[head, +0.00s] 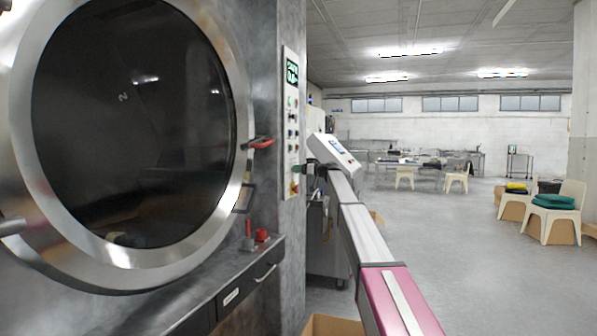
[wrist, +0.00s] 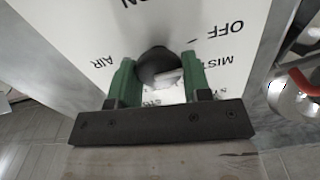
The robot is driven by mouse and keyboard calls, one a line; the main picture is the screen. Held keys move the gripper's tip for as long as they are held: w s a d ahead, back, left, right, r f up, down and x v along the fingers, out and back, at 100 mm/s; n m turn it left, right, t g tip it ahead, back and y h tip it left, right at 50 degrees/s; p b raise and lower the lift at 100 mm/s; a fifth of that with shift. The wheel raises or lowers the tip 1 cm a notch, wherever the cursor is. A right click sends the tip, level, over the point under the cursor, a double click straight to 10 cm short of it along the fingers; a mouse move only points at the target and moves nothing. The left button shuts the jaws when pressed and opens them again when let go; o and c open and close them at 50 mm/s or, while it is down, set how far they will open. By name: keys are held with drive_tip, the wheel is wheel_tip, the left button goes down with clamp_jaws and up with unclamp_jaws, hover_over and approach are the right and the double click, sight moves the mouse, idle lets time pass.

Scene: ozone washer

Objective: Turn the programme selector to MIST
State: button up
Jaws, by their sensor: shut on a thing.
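The programme selector (wrist: 156,66) is a dark round knob on a white panel in the wrist view. The labels OFF, MIST (wrist: 214,62) and AIR and a cut-off word ending in ON are printed around it, turned in the picture. MIST lies right of the knob. Another label is partly hidden behind the right finger. My gripper (wrist: 160,74) has its two green fingers shut on the knob, one on each side. A pale grey piece shows between the fingers; I cannot tell where the selector points.
The tall control panel (head: 291,120) stands on the washer's front edge, right of the large round door (head: 130,120). A red door handle (head: 262,143) juts out close to the panel. A drawer handle (head: 264,274) sits below. The floor to the right is open, with chairs (head: 553,220) farther off.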

drive_tip(key=m, duration=0.6)
drive_tip(key=shift+w, duration=0.1)
drive_tip(key=shift+m, duration=0.3)
idle(0.3)
drive_tip(key=o, duration=0.9)
drive_tip(key=shift+d, duration=0.15)
drive_tip(key=v, duration=1)
drive_tip(key=shift+d, duration=0.3)
